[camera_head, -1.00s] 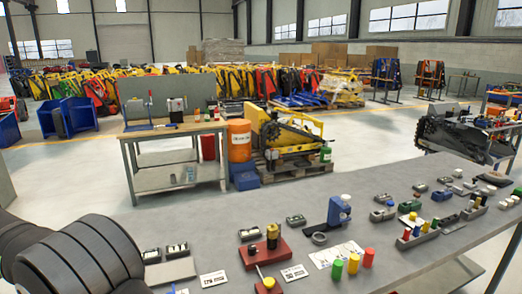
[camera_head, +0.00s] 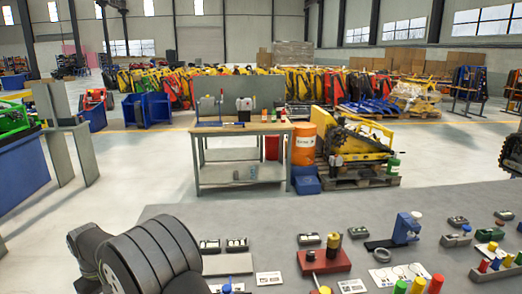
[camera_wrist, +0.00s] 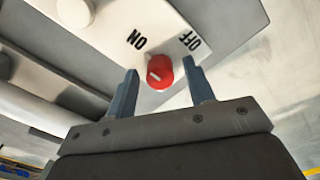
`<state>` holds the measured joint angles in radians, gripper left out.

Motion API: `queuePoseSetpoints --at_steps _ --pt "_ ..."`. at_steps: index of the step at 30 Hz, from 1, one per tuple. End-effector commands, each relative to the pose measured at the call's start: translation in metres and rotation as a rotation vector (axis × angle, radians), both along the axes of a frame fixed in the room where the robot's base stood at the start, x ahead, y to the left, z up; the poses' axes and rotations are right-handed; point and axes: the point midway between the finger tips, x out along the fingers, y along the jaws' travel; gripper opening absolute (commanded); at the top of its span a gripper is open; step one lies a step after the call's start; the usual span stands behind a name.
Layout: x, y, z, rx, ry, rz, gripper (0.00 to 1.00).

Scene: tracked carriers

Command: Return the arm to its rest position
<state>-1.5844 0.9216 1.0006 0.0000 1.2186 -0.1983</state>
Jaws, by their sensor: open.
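My gripper (camera_wrist: 161,69) is open in the wrist view, with its two blue-grey fingers apart and nothing held. A round red knob (camera_wrist: 159,72) with a white mark shows between the fingertips in the picture. It sits on a pale panel (camera_wrist: 95,42) lettered ON and OFF. I cannot tell how far the knob lies beyond the fingers, but no finger is seen touching it. In the head view my dark arm links fill the lower left, and my gripper is out of sight there.
A grey worktop (camera_head: 380,215) spans the foreground. It carries a red block with posts (camera_head: 324,262), a blue-and-white device (camera_head: 407,228) and coloured caps (camera_head: 436,283). A workbench (camera_head: 240,165), an orange drum (camera_head: 303,145) and a yellow machine on a pallet (camera_head: 355,140) stand beyond, with open floor around.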

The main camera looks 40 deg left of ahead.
Motion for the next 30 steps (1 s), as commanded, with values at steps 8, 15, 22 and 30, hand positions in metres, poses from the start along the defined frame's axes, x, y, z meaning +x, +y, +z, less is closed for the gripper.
queuePoseSetpoints --at_steps 8,15,22,30 --pt "0.0 0.0 0.001 0.0 0.0 -0.003 0.49" --pt "0.0 0.001 0.018 0.002 0.0 0.0 0.49" --pt "0.0 0.001 0.063 0.004 0.0 0.0 0.49" --pt "0.0 0.001 0.117 0.004 0.0 0.001 0.49"
